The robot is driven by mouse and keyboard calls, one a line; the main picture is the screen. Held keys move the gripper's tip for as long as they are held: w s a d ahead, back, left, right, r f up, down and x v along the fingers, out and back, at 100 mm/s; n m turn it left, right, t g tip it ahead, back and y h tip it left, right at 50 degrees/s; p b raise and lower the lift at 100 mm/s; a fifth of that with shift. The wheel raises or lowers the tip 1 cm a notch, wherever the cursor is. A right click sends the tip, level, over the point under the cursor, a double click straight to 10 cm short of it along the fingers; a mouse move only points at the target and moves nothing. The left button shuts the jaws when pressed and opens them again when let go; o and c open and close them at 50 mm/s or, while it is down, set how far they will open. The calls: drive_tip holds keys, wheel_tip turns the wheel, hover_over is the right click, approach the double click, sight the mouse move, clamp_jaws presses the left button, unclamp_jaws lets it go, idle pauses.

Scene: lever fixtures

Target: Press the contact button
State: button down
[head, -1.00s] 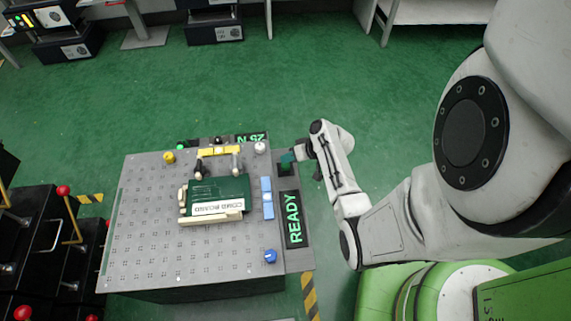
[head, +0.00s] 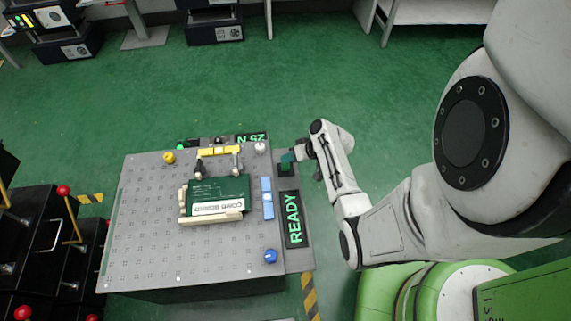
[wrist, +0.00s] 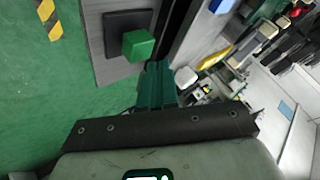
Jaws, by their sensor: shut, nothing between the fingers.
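The contact button (wrist: 138,45) is a bright green block on a black square base (wrist: 115,30) in the wrist view. The base (head: 286,172) also shows at the workbench's right edge in the head view, where my gripper largely hides the button. My gripper (wrist: 157,85) is shut and empty, its teal fingers together. In the wrist view the fingertips are close beside the button, just below and right of it. In the head view my gripper (head: 288,157) is over the button's corner; I cannot tell if it touches.
The grey perforated workbench (head: 140,230) carries a green board (head: 218,190), a blue switch (head: 267,198), a blue knob (head: 270,256), a yellow knob (head: 169,157) and a white knob (head: 260,148). A READY display (head: 293,219) is in front of the button. Green floor lies open behind.

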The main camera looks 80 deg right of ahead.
sight(288, 165)
drive_tip(key=shift+f, duration=0.15)
drive_tip(key=shift+f+b, duration=0.3)
drive_tip(key=shift+b, duration=0.05)
drive_tip(key=shift+f+b, duration=0.45)
drive_tip(key=shift+f, duration=0.05)
idle(0.8)
drive_tip(key=shift+r, duration=0.15)
drive_tip(key=shift+r+p, duration=0.8)
drive_tip(key=shift+p, duration=0.1)
wheel_tip(288, 165, up, 5)
drive_tip(key=p, duration=0.4)
drive_tip(key=shift+p, duration=0.3)
idle(0.6)
